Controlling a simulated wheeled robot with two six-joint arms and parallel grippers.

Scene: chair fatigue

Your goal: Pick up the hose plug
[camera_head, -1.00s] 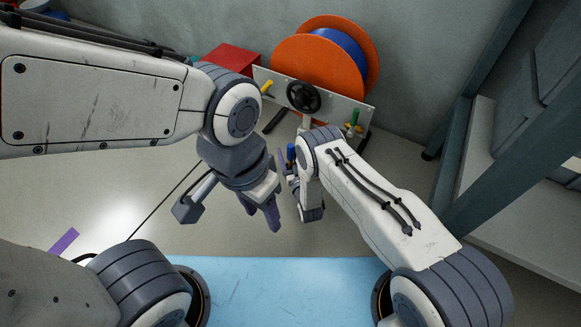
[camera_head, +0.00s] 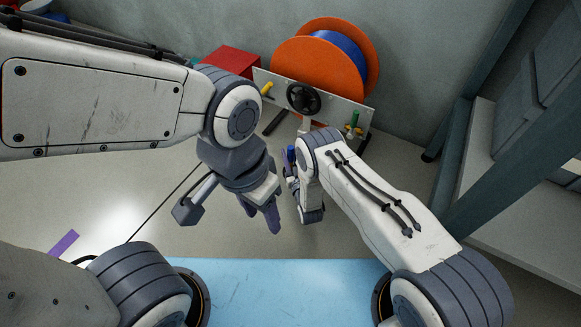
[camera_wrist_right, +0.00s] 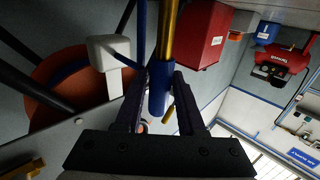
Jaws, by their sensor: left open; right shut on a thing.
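The hose plug shows in the right wrist view as a blue sleeve (camera_wrist_right: 160,88) with a brass rod (camera_wrist_right: 169,30) rising from it. In the head view a small blue piece of it (camera_head: 291,152) stands upright beside my right wrist. My right gripper (camera_head: 287,163) is shut on the plug; its dark fingers lie on both sides of the blue sleeve in the wrist view (camera_wrist_right: 158,82). The right arm hides part of the hold in the head view. My left gripper (camera_head: 262,207) is open and empty, pointing down, to the left of the right gripper.
An orange reel (camera_head: 318,70) with blue hose stands by the back wall, behind a grey panel (camera_head: 334,107) with a black handwheel (camera_head: 304,97). A red box (camera_head: 230,62) is left of it. A grey-blue frame (camera_head: 470,120) stands at right. A light-blue surface (camera_head: 290,290) lies in front.

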